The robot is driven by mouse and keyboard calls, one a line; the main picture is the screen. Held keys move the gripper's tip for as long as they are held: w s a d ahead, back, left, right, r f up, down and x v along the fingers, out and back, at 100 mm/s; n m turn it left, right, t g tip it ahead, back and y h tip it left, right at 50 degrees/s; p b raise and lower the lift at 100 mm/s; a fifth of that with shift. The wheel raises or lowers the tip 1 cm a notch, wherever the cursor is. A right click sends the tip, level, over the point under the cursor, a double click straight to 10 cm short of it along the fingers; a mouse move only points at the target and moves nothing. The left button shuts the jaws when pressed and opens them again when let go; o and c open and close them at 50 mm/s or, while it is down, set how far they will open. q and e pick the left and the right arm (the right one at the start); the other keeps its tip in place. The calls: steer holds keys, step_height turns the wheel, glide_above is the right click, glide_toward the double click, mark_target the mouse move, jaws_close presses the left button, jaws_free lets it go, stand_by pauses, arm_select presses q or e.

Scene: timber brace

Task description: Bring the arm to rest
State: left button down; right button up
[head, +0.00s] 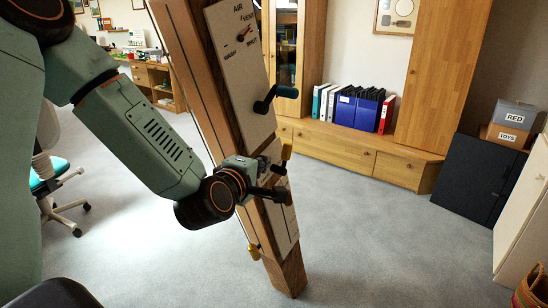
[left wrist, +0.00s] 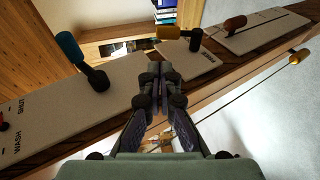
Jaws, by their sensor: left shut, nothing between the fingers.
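My left gripper (head: 277,181) is in front of the leaning timber brace (head: 290,276), by its lower half. In the left wrist view its fingertips (left wrist: 158,72) are together with nothing between them, over the brace's boards. The upper white board (head: 240,60) carries a lever with a teal handle (head: 286,92), which also shows in the left wrist view (left wrist: 68,46). I cannot tell whether the fingers touch the brace. My right gripper is not in view.
A yellow knob (head: 253,250) sits on a thin rod along the brace's side. A wooden cabinet (head: 365,150) with binders stands behind. A dark cabinet (head: 468,180) with labelled boxes is at right, an office chair (head: 62,185) at left. Grey carpet (head: 370,240) is clear right of the brace.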

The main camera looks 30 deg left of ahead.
arm_select(q)
steer(key=shift+s+d, duration=0.1)
steer(key=shift+s, duration=0.05)
steer(key=s+d+f+m+g+h, duration=0.1)
steer(key=s+d+f+m+g, duration=0.3)
steer(key=f, duration=0.3)
steer(key=s+d+f+m+g+h, duration=0.1)
steer(key=s+d+f+m, duration=0.15)
steer(key=f+m, duration=0.3)
steer(key=s+d+f+m+g+h, duration=0.1)
steer(key=s+d+f+m+g, duration=0.2)
steer(key=f, duration=0.4)
steer(key=s+f+m+g, duration=0.2)
steer(key=s+f, duration=0.3)
steer(key=s, duration=0.3)
steer(key=s+d+f+m+g+b, duration=0.1)
steer(key=s+f+m+g, duration=0.1)
steer(key=s+f, duration=0.3)
steer(key=s+d+f+m+g, duration=0.1)
steer(key=s+f, duration=0.4)
steer(key=s, duration=0.6)
steer(key=shift+s+f+m+g+b, duration=0.35)
steer(key=shift+m+g, duration=0.5)
steer(key=shift+g, duration=0.35)
steer(key=shift+s+d+r, duration=0.1)
